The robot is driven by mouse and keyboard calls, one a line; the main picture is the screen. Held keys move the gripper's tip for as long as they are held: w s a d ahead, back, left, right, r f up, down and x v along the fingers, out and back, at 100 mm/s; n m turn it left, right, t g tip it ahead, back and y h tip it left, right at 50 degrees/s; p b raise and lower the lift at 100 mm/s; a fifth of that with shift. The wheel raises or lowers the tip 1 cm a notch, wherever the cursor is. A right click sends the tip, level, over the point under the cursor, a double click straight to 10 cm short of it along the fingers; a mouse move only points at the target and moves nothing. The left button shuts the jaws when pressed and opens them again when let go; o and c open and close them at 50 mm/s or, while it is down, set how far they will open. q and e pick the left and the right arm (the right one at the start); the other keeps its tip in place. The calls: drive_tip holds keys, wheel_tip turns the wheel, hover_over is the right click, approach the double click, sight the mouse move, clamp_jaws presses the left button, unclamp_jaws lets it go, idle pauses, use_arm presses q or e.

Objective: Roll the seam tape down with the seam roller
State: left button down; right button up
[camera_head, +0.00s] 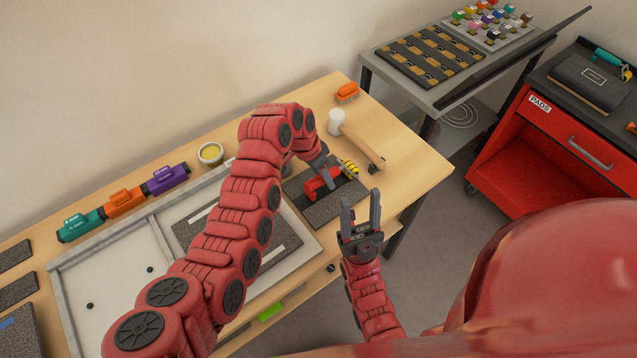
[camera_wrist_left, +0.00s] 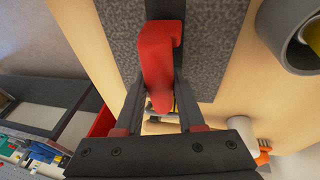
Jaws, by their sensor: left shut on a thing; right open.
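The seam roller shows its red handle (camera_head: 318,184) over a dark speckled rubber tile (camera_head: 325,213) on the wooden table. My left gripper (camera_head: 326,168) is shut on the red handle. In the left wrist view, the handle (camera_wrist_left: 158,60) lies between the two fingers of this gripper (camera_wrist_left: 158,95). A yellow-and-black striped piece (camera_head: 349,167) shows just beyond the handle; I cannot tell whether it belongs to the roller. A smooth darker strip, apparently the seam tape, crosses the tile (camera_wrist_left: 205,45) under the handle. My right gripper (camera_head: 361,205) is open and empty, right of the tile.
A white-headed mallet (camera_head: 337,121) and an orange brush (camera_head: 347,91) are behind the tile. A light tray (camera_head: 100,270) lies left. A red cabinet (camera_head: 530,155) stands right, across a floor gap.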

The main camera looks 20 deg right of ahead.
use_arm(q)
drive_tip(key=shift+r, duration=0.15)
drive_tip(key=shift+r+p, duration=0.5)
drive_tip(key=shift+r, duration=2.95)
